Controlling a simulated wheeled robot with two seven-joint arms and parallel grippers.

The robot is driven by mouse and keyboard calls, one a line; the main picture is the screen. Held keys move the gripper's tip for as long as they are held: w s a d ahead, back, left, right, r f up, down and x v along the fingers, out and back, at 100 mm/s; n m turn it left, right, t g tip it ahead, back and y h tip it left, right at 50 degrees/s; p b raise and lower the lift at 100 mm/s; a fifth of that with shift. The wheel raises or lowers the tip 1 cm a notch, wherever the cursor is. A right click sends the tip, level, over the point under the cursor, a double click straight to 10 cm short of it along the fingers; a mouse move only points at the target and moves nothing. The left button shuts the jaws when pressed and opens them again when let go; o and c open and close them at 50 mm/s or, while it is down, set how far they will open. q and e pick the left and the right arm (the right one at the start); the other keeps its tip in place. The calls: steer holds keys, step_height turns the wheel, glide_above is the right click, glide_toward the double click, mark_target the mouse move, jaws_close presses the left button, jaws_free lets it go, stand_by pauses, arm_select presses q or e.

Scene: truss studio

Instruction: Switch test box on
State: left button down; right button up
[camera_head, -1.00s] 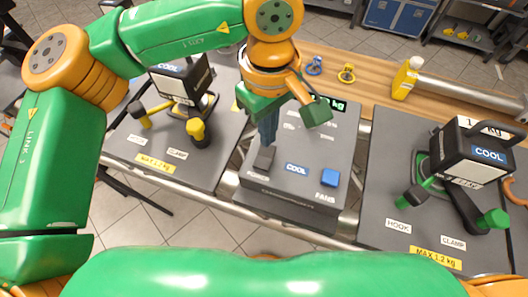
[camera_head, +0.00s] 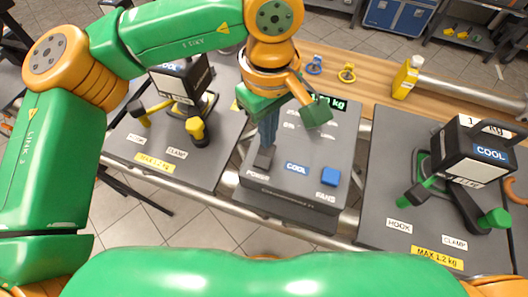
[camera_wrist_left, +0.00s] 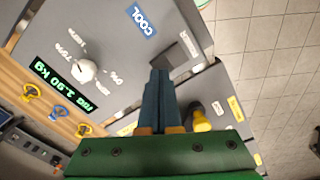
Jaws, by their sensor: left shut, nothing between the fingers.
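The test box (camera_head: 300,152) is a grey console in the middle of the head view, with a dark POWER switch (camera_head: 264,158) at its left front. A blue FANS button (camera_head: 330,177) and a blue COOL label (camera_head: 297,168) are to the right. My left gripper (camera_head: 267,142) is shut and empty, its blue fingers pointing down just above or at the POWER switch. In the wrist view the fingertips (camera_wrist_left: 160,72) are beside the dark switch (camera_wrist_left: 176,55). I cannot tell whether they touch it. My right gripper is out of view.
The box has a green-lit display (camera_wrist_left: 62,88) and a white knob (camera_wrist_left: 84,71). Grey panels with lever clamps and black weights stand left (camera_head: 182,82) and right (camera_head: 473,155). A yellow bottle (camera_head: 406,78) and small rings stand on the wooden bench (camera_head: 375,82) behind.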

arm_select(q)
steer(key=shift+f+b, duration=0.75)
steer(key=shift+f, duration=0.1)
stand_by(0.3)
step_height(320, 180, up, 7)
steer(key=p, duration=0.6)
steer(key=shift+r, duration=0.15)
